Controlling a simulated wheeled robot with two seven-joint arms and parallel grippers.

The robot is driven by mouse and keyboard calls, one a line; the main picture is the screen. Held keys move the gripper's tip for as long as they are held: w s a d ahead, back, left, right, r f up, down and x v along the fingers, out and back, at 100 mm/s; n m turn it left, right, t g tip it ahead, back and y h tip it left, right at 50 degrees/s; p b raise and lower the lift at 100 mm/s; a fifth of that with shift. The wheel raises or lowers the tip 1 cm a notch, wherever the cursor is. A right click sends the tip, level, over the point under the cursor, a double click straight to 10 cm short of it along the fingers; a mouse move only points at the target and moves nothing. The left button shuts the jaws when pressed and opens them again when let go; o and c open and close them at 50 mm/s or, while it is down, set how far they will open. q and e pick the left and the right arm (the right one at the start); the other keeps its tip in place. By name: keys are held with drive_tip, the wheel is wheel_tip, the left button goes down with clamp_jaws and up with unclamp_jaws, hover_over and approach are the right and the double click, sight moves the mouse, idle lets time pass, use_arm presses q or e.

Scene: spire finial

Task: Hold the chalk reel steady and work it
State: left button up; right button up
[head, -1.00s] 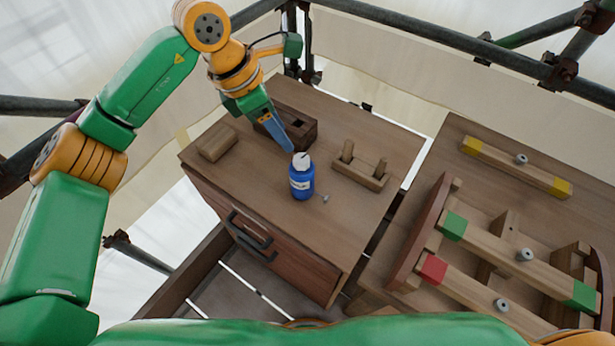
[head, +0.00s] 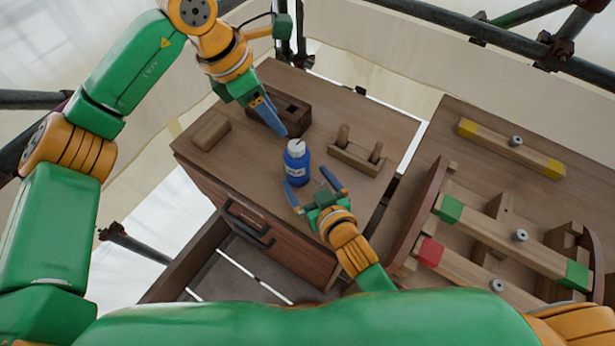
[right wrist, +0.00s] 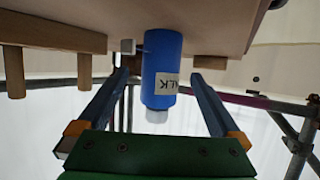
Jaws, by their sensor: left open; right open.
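The chalk reel (head: 297,163) is a blue bottle-shaped body with a white top and a partly visible "CHALK" label. It stands upright on the wooden cabinet top and appears inverted in the right wrist view (right wrist: 161,70). My right gripper (head: 305,177) is open on its near side, with a finger towards either side of the blue body. In the right wrist view my right gripper (right wrist: 161,80) shows gaps on both sides of the reel. My left gripper (head: 281,131) is open and empty, just above and left of the white top; its fingers overlap in view.
A dark slotted block (head: 291,105), a small wooden block (head: 211,131) and a two-peg stand (head: 357,157) are on the cabinet top. The cabinet front has dark handles (head: 247,228). A bench at right carries beams with coloured ends (head: 510,150).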

drive_tip(key=x, duration=0.6)
drive_tip(key=shift+w+a+f, duration=0.15)
drive_tip(key=shift+w, duration=0.05)
drive_tip(key=shift+s, duration=0.1)
drive_tip(key=shift+c, duration=0.2)
drive_tip(key=c, duration=1.4)
drive_tip(key=shift+c, duration=0.2)
